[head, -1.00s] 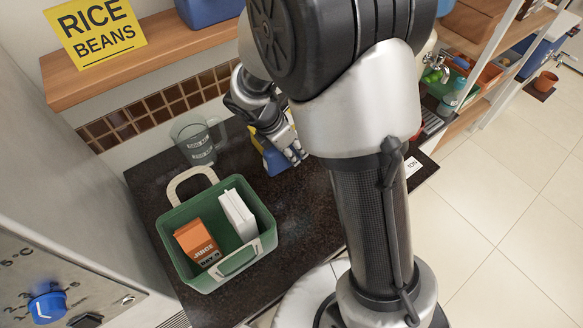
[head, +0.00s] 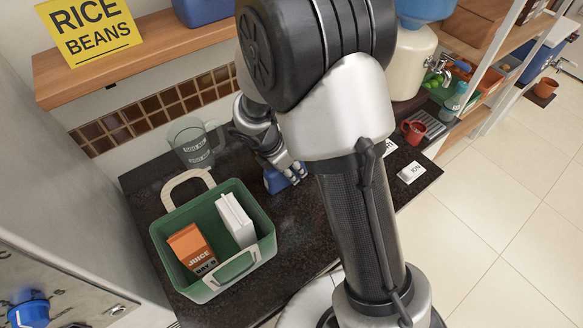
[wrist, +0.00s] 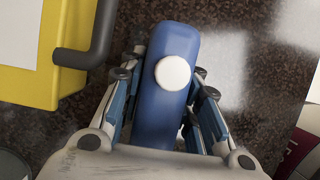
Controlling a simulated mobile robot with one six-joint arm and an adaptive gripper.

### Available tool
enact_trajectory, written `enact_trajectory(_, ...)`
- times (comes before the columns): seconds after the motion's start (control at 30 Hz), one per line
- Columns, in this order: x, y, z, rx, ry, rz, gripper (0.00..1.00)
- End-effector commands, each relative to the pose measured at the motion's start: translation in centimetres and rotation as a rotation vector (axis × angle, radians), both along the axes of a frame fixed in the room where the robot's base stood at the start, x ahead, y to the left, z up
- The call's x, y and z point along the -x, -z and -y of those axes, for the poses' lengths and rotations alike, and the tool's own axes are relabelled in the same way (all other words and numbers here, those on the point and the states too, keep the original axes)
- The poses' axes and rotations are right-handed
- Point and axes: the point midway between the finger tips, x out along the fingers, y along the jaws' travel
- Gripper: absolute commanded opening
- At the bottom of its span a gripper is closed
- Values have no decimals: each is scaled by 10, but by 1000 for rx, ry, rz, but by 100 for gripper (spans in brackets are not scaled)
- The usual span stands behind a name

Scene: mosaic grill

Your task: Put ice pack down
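The blue ice pack (wrist: 165,95) with a round white cap lies between the fingers of my gripper (wrist: 168,75) in the wrist view. The fingertips close on its two sides. In the head view, the ice pack (head: 284,180) shows below my gripper (head: 279,167), over the dark countertop (head: 300,225). Whether its underside touches the counter cannot be told. My arm hides part of the counter behind it.
A green basket (head: 262,225) with an orange juice carton (head: 190,246) and a white box (head: 237,218) stands left. A clear pitcher (head: 195,145) is behind it. A yellow object (wrist: 35,75) with a dark handle is beside my gripper. A red mug (head: 412,131) stands right.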

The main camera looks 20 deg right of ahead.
Motion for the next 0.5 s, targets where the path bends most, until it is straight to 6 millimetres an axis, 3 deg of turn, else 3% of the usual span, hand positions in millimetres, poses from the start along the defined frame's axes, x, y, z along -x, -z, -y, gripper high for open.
enact_trajectory(0.1, 0, 0, 0, 0, 0, 0, 38)
enact_trajectory(0.5, 0, -8, -1, 0, -1, 1, 38)
